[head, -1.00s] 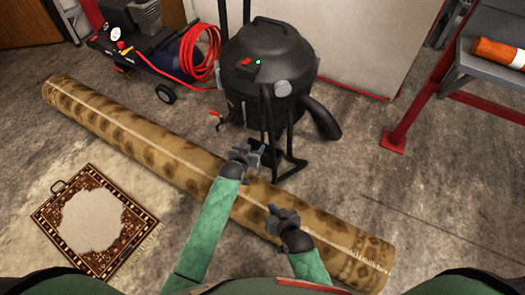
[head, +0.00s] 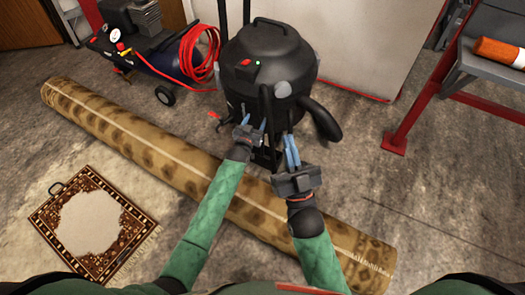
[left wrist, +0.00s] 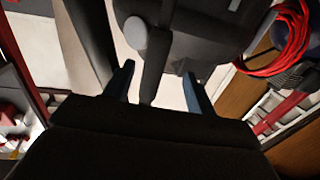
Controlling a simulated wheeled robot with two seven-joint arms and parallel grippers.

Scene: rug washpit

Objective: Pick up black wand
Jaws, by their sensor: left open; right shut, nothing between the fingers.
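The black wand (head: 267,103) stands roughly upright against the front of the black vacuum drum (head: 265,50). In the left wrist view, the wand (left wrist: 154,62) reaches down between the two blue fingers of my open left gripper (left wrist: 159,88), with gaps on both sides. In the head view, my left gripper (head: 252,127) is at the wand's lower part, and contact cannot be made out. My right gripper (head: 291,150) is shut and empty, just right of the wand and pointing at the vacuum. The wand's lower end is partly hidden by the grippers.
A long rolled rug (head: 130,127) lies across the floor below the arms. A small patterned rug (head: 92,222) lies at left. An air compressor (head: 135,45) with red hose (head: 200,55) stands behind. A red-framed stand (head: 425,90) is at right.

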